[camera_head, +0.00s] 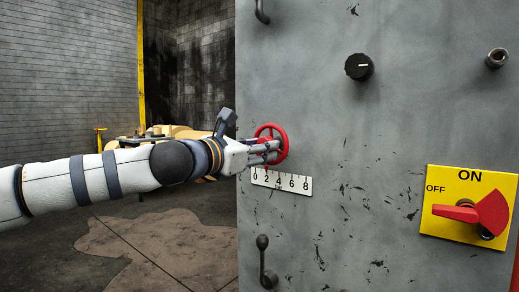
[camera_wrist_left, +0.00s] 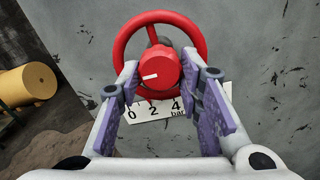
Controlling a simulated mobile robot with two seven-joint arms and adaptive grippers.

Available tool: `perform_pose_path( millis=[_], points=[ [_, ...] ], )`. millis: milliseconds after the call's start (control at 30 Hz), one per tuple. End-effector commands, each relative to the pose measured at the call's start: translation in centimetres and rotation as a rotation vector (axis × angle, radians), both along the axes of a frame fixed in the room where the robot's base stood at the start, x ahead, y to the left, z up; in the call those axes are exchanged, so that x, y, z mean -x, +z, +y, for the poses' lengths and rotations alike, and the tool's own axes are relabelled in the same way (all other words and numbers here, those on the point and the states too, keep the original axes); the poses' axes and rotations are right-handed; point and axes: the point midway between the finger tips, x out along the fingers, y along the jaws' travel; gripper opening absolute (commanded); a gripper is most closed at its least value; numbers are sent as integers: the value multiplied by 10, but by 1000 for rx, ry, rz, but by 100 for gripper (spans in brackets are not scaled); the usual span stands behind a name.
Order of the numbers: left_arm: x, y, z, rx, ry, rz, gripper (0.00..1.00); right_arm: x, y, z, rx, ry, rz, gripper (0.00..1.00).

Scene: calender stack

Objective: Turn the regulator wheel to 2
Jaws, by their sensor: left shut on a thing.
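The red regulator wheel (camera_head: 281,131) is mounted on the grey panel. It also shows in the left wrist view (camera_wrist_left: 201,41), with a round red hub (camera_wrist_left: 153,76) at its centre. A short white mark on the hub points left, slightly downward. Just below is a white scale plate (camera_head: 304,184), numbered 0 to 8; its 0, 2 and 4 show in the left wrist view (camera_wrist_left: 138,116). My left gripper (camera_head: 269,149) is shut on the wheel, its two fingers on either side of the hub. The fingers hide part of the lower rim and the plate. My right gripper is not in view.
Open floor (camera_head: 170,245) lies left of the panel, with a yellow cylinder (camera_wrist_left: 28,85) further back.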

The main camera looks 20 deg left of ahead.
Motion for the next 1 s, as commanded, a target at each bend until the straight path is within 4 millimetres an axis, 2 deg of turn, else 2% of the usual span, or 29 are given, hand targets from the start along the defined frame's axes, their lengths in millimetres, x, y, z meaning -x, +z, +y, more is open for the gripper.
perform_pose_path(
  millis=[367, 400, 467, 767, 867, 1000],
  points=[
    [0, 1, 0, 3, -1, -1, 5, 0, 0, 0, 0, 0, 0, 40],
    [0, 1, 0, 3, -1, -1, 42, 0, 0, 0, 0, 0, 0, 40],
    [0, 1, 0, 2, -1, -1, 53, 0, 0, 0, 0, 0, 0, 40],
    [2, 1, 1, 2, 1, 0, 53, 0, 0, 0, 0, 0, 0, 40],
    [14, 1, 7, 2, 2, -1, 53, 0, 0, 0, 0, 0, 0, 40],
    [51, 2, 19, 3, 0, -3, 53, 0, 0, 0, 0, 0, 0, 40]
  ],
)
